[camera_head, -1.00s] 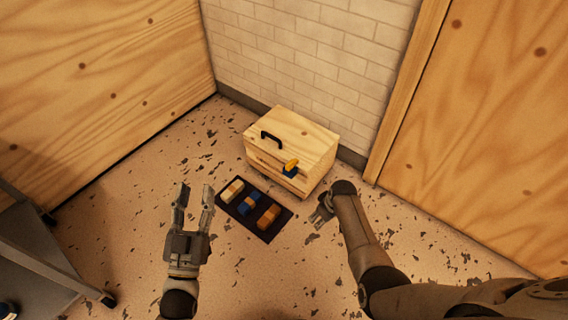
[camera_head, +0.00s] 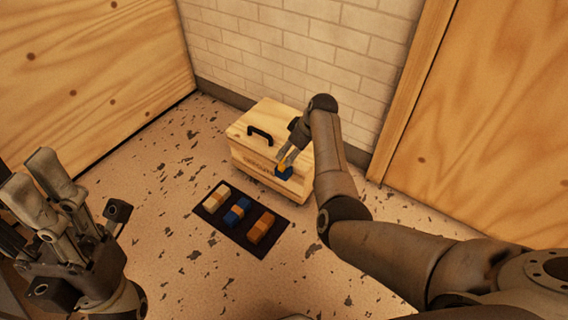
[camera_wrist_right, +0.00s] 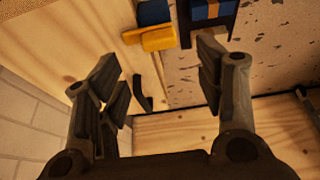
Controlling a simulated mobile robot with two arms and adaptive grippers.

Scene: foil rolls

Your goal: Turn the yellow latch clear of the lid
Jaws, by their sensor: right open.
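A pale wooden box (camera_head: 240,150) stands on the floor against the brick wall, its lid (camera_head: 266,118) down with a black handle (camera_head: 260,134). The yellow latch (camera_head: 282,165) sits with a blue block (camera_head: 284,173) at the box's front right, partly covered by my right gripper. My right gripper (camera_head: 287,156) is open at the latch. In the right wrist view the yellow latch (camera_wrist_right: 157,38) shows beyond the fingertips, apart from both fingers. Whether it overlaps the lid is unclear. My left gripper (camera_head: 40,190) is at the lower left, away from the box; its opening is unclear.
A dark mat (camera_head: 225,220) with a cream-and-orange block (camera_head: 216,197), a blue-and-orange block (camera_head: 237,210) and an orange-brown block (camera_head: 262,227) lies in front of the box. Wood panels (camera_head: 95,75) and a brick wall (camera_head: 290,50) enclose the corner. Floor left of the mat is clear.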

